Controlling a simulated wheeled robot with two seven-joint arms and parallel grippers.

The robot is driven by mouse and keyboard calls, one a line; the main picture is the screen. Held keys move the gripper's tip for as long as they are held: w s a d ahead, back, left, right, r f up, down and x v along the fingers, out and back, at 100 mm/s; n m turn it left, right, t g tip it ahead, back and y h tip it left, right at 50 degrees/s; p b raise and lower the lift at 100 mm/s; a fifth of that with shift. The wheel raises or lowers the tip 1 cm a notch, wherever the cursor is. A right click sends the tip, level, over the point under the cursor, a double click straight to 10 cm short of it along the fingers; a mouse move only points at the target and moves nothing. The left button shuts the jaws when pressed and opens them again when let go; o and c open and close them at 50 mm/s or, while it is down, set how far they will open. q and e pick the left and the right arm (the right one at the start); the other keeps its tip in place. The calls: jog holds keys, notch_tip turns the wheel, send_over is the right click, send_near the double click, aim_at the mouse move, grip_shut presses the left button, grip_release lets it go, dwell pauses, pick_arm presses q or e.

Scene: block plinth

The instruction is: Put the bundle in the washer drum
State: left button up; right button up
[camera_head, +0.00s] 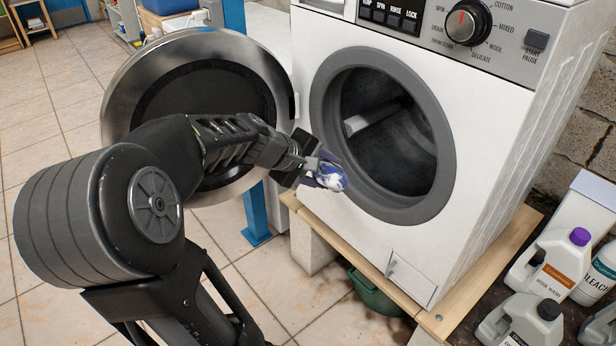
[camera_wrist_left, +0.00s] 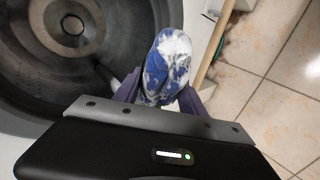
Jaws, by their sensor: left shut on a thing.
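The bundle (camera_head: 331,177) is a small blue and white roll. My left gripper (camera_head: 322,172) is shut on it and holds it in the air in front of the washer, near the lower left of the door opening. In the left wrist view the bundle (camera_wrist_left: 166,64) sticks out from between the fingers of my left gripper (camera_wrist_left: 160,92). The washer (camera_head: 342,47) is white with a grey ring round the opening. Its drum (camera_head: 392,150) is dark and shows no cloth in the visible part. The drum (camera_wrist_left: 72,40) also fills the left of the wrist view. My right gripper is not in view.
The round washer door (camera_head: 128,88) stands open to the left, behind my left arm. The washer stands on a wooden board (camera_head: 478,272) on blocks. Several bottles (camera_head: 545,265) stand at the lower right. A green basin (camera_head: 375,292) lies under the board.

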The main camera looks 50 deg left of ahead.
pick_arm(q)
jog(key=w+f+p, duration=0.2)
jog(key=w+p, duration=0.7)
jog(key=w, duration=1.6)
jog(key=b+x, duration=0.1)
jog(key=x, duration=0.3)
jog(key=b+x, duration=0.1)
jog(key=x, duration=0.3)
jog(key=b+x, duration=0.1)
jog(key=x, duration=0.3)
jog(key=shift+s+a+f, duration=0.25)
jog(key=shift+s+f, duration=0.05)
jog(key=shift+f, duration=0.15)
jog(key=o, duration=1.6)
jog(key=shift+o, duration=0.2)
jog(key=o, duration=0.5)
